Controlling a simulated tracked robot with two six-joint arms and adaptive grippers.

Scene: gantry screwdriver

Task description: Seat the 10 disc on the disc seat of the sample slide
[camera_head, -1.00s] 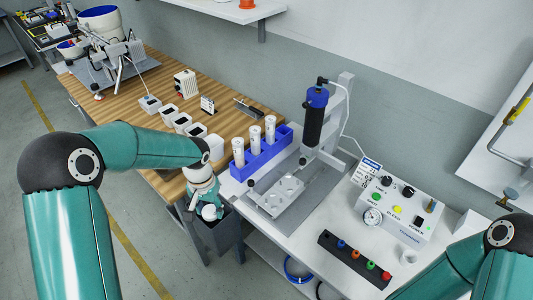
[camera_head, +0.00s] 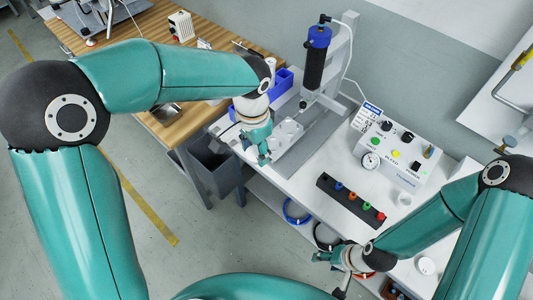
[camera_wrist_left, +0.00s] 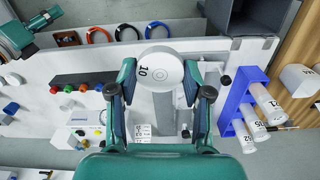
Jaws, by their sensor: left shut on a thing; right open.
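The white 10 disc (camera_wrist_left: 158,70) is between the fingers of my left gripper (camera_wrist_left: 160,78) in the left wrist view, its number facing the camera. In the head view my left gripper (camera_head: 262,156) points down at the front left of the sample slide (camera_head: 285,138) and covers part of it. The disc is not clearly visible there. I cannot tell the gap between disc and slide. My right gripper (camera_head: 329,268) is open and empty at the table's front edge; it also shows in the left wrist view (camera_wrist_left: 42,34).
The screwdriver gantry (camera_head: 316,60) stands behind the slide. A blue rack (camera_wrist_left: 236,104) with white tubes is beside it. The control box (camera_head: 400,150) and a black strip of coloured knobs (camera_head: 350,198) are to the right. A dark bin (camera_head: 215,165) is in front.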

